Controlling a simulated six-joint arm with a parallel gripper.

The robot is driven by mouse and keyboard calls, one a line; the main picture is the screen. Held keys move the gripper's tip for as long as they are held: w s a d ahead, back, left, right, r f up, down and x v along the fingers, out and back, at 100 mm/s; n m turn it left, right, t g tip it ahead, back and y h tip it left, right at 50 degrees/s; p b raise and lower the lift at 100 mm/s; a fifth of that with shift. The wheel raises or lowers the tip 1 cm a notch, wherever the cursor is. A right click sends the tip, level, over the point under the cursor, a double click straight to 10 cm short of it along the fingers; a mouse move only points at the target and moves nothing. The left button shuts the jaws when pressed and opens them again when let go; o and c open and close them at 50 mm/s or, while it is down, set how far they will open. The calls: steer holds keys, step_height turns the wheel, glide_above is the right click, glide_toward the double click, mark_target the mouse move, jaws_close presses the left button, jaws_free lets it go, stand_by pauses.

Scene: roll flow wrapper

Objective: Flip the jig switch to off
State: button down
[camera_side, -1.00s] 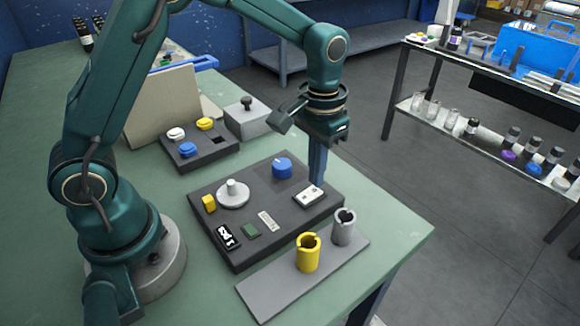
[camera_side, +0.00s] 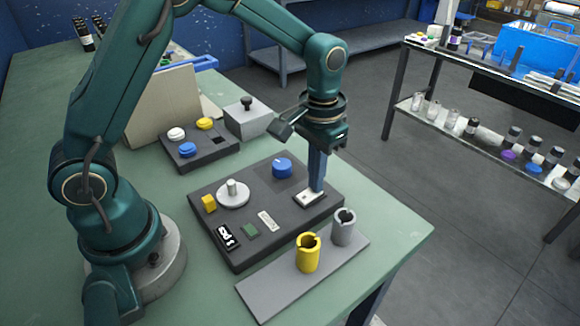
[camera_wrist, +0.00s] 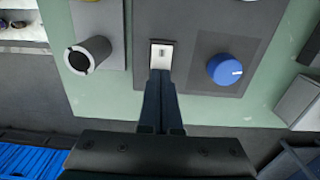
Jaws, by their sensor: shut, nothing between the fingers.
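The dark jig board (camera_side: 240,243) lies on the green bench. A small white switch plate (camera_side: 306,199) sits near its right end; it also shows in the wrist view (camera_wrist: 161,46). My gripper (camera_side: 317,188) is shut and empty, pointing down, with its fingertips at the far right edge of the switch plate. In the wrist view my gripper (camera_wrist: 159,74) has its tips at the near edge of the plate, overlapping it. I cannot tell whether they touch the switch, and its lever position is too small to read.
A blue knob (camera_side: 282,168), a grey round dial (camera_side: 233,194) and a yellow block (camera_side: 209,203) are on the same board. A grey plate with a yellow cup (camera_side: 308,253) and a grey cup (camera_side: 344,227) lies in front. A button box (camera_side: 200,153) stands behind.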

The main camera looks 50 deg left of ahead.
steer(key=shift+f, duration=0.3)
steer(key=shift+r, duration=3.55)
